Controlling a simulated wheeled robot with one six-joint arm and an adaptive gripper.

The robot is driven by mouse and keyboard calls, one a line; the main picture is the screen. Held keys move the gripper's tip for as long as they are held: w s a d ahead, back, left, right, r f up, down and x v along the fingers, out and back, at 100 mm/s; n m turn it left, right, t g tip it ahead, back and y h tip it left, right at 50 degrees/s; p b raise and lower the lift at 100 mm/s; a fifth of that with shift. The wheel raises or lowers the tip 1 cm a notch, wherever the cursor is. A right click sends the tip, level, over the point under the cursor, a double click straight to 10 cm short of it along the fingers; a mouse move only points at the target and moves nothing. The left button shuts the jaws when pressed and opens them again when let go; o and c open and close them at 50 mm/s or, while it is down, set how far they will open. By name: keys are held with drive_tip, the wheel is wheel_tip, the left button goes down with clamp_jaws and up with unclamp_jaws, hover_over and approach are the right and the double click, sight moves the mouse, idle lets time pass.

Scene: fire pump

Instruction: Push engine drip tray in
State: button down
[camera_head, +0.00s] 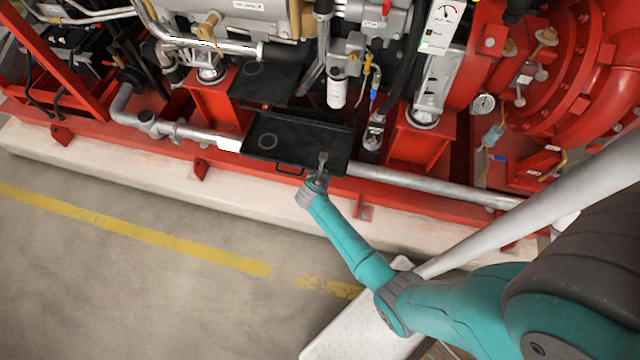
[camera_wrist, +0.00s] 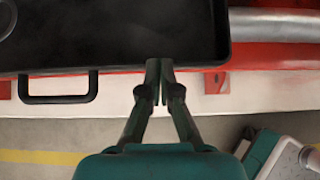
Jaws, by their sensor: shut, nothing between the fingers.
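The engine drip tray (camera_head: 305,137) is a shallow black tray sticking out over the red base frame, below the engine. It has a handle (camera_head: 289,171) on its front edge. In the wrist view the tray (camera_wrist: 130,35) fills the upper left, and its black handle (camera_wrist: 58,98) hangs from the front edge at left. My gripper (camera_head: 322,158) is shut and empty at the tray's front right part. In the wrist view its fingertips (camera_wrist: 159,64) lie together at the tray's front edge, right of the handle. I cannot tell whether they touch the tray.
Another black tray-like plate (camera_head: 265,84) lies behind the drip tray. A silver pipe (camera_head: 430,187) runs along the red base frame to the right. A pale concrete plinth (camera_head: 130,171) lies below the frame. The floor in front, with a yellow line (camera_head: 130,229), is clear at left.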

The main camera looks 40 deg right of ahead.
approach(331, 151)
drive_tip(key=w+d, duration=0.1)
drive_tip(key=d, duration=0.1)
drive_tip(key=w+d+f, duration=0.1)
drive_tip(key=d, duration=0.1)
drive_tip(key=w+d+f, duration=0.1)
drive_tip(key=w+d, duration=0.1)
drive_tip(key=shift+f, duration=0.25)
drive_tip(key=shift+a, duration=0.15)
